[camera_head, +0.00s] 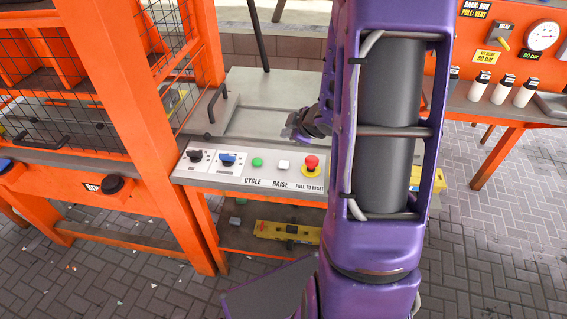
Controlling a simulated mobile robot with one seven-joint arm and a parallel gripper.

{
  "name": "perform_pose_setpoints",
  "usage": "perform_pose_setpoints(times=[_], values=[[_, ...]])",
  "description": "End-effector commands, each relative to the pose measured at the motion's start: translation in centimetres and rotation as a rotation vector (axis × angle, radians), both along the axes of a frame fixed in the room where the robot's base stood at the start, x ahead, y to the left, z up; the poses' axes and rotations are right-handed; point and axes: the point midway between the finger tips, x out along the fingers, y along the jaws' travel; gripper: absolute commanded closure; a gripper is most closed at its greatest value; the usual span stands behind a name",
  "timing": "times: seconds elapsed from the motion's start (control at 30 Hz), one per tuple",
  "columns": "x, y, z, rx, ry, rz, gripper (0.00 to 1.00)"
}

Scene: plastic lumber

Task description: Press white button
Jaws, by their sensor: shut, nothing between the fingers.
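My gripper (293,132) is shut and empty. It shows above and slightly right of the white button in the picture, apart from it, over the grey worktop. My purple arm hides part of the worktop and the panel's right end.
A black-knobbed switch (197,156) and a blue-knobbed switch (228,159) sit on the panel's left. An orange mesh-sided frame (148,130) stands at left. Another orange bench with a gauge (542,36) is at right. Brick paving (100,275) lies open in front.

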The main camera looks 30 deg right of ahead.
Motion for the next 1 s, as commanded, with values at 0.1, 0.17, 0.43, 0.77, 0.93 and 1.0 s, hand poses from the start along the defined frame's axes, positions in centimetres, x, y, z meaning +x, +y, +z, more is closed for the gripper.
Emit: perform_pose_setpoints(times=[0.1,0.17,0.43,0.77,0.93,1.0], values=[[0.0,0.0,-0.2,0.000,-0.001,-0.001,1.00],[0.0,0.0,-0.5,0.000,-0.001,-0.001,1.00],[0.0,0.0,-3.2,0.000,-0.001,-0.001,1.00],[0.0,0.0,-7.7,-0.001,0.000,-0.001,1.00],[0.0,0.0,-8.8,-0.002,0.000,0.000,1.00],[0.0,0.0,-8.9,-0.001,-0.001,0.000,1.00]])
